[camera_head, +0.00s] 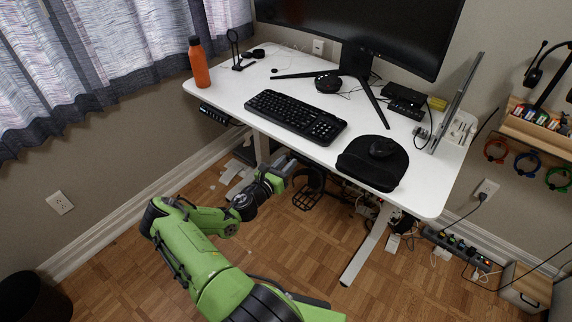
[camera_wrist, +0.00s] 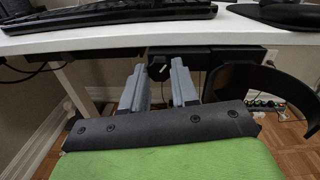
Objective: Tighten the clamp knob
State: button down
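My gripper (camera_wrist: 158,72) is open, its two grey fingers apart and pointing at the front underside of the desk. In the head view my gripper (camera_head: 288,164) is at the desk's front edge, below the keyboard. Between the fingertips in the wrist view is a dark block (camera_wrist: 162,60) under the desktop with a small pale mark; I cannot tell whether this is the clamp knob. To its right a black curved holder (camera_wrist: 268,84) hangs under the desk edge; it also shows in the head view (camera_head: 308,190). No knob can be made out for certain.
The white desktop (camera_head: 250,85) overhangs my gripper. A desk leg (camera_head: 366,245) and a power strip (camera_head: 462,249) are to the right. Open floor lies in front.

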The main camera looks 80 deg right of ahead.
jog(key=shift+f+m, duration=0.1)
jog(key=shift+m, duration=0.2)
jog(key=n+b, duration=0.1)
jog(key=n, duration=1.3)
jog(key=n+g+y+b, duration=0.1)
jog(key=n, duration=1.4)
jog(key=shift+w+g, duration=0.15)
jog(key=shift+g, duration=0.15)
dwell(0.9)
dwell(0.4)
jog(key=c, duration=1.1)
grip_release()
